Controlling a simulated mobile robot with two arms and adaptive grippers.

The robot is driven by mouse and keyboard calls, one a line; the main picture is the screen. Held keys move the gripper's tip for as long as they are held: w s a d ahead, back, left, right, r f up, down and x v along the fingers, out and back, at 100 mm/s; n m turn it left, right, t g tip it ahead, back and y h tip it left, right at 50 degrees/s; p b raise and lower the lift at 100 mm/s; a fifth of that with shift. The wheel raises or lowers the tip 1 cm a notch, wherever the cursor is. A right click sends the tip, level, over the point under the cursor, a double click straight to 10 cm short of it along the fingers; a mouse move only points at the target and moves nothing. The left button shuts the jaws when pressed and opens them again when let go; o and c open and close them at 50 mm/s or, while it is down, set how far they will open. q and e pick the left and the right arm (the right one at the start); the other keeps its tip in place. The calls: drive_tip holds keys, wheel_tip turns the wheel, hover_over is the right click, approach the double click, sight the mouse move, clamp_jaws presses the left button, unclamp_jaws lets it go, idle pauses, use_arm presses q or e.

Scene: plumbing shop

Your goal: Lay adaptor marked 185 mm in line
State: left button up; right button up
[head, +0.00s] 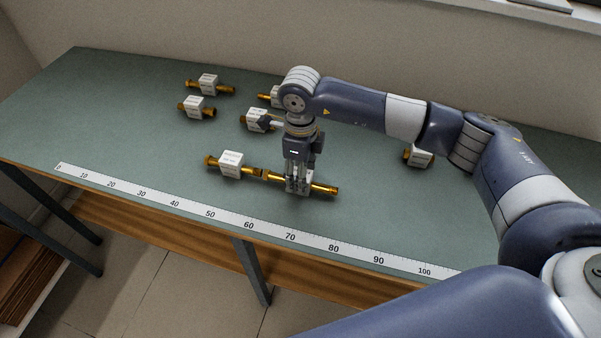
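A brass adaptor with a white label block (231,163) lies near the front of the bench, behind the ruler strip. A second brass adaptor (325,188) lies to its right, roughly end to end with it. Whether their ends touch is not clear. My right gripper (298,186) points down over this second adaptor, with its fingers at the white block. The fingers hide most of the block, and I cannot tell if they grip it. The label markings are too small to read, so I cannot pick out the 185 mm one. My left gripper is not in view.
More labelled brass adaptors lie farther back: two at the left (208,84) (196,106), two partly behind my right arm (257,119) (272,97), and one at the right (419,157). A white ruler strip (187,206) runs along the bench's front edge. The green bench's left side (100,115) is clear.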

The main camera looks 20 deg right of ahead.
wheel_tip(320, 180, up, 11)
drive_tip(key=b, duration=0.2)
drive_tip(key=shift+r+b, duration=0.15)
drive_tip(key=shift+b, duration=0.25)
